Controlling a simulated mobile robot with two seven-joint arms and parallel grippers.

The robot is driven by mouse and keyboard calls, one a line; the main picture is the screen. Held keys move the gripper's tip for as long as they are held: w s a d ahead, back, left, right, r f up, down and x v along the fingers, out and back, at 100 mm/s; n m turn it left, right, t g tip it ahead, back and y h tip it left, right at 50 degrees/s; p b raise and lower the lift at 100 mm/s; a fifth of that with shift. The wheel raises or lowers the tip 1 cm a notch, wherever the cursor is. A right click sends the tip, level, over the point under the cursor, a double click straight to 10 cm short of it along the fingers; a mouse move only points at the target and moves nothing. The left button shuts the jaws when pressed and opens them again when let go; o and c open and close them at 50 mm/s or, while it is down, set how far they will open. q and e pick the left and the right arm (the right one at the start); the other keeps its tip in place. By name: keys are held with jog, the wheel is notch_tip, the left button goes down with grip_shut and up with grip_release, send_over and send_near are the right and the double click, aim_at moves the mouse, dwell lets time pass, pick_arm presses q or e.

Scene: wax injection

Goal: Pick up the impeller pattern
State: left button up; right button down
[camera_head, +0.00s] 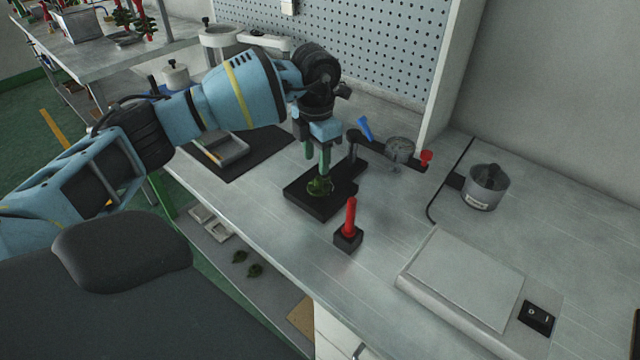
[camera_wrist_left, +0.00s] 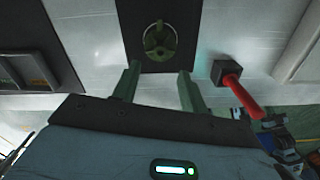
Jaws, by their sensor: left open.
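The impeller pattern (camera_head: 319,187) is a small dark green bladed piece lying on a black plate (camera_head: 301,203) on the bench. In the left wrist view the impeller pattern (camera_wrist_left: 160,40) shows from above on the black plate, ahead of the fingers. My left gripper (camera_head: 317,168) points down just over the impeller pattern; its green fingers partly hide it in the head view. In the left wrist view the left gripper (camera_wrist_left: 157,88) has its two fingers apart, with nothing between them. My right gripper is in neither view.
A red-handled tool in a black block (camera_head: 348,238) stands close in front of the plate. A black arm with a round disc (camera_head: 400,149) is behind it. A grey pot (camera_head: 485,188) and a flat pale device (camera_head: 465,279) are at the right. A grey tray (camera_head: 222,149) lies at the left.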

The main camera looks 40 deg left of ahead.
aim_at(318, 179)
pick_arm(q)
jog(key=shift+w+f, duration=0.15)
jog(key=shift+f, duration=1.3)
jog(key=shift+w+f, duration=0.15)
jog(key=shift+f, duration=1.3)
jog(key=shift+c, duration=0.2)
grip_shut()
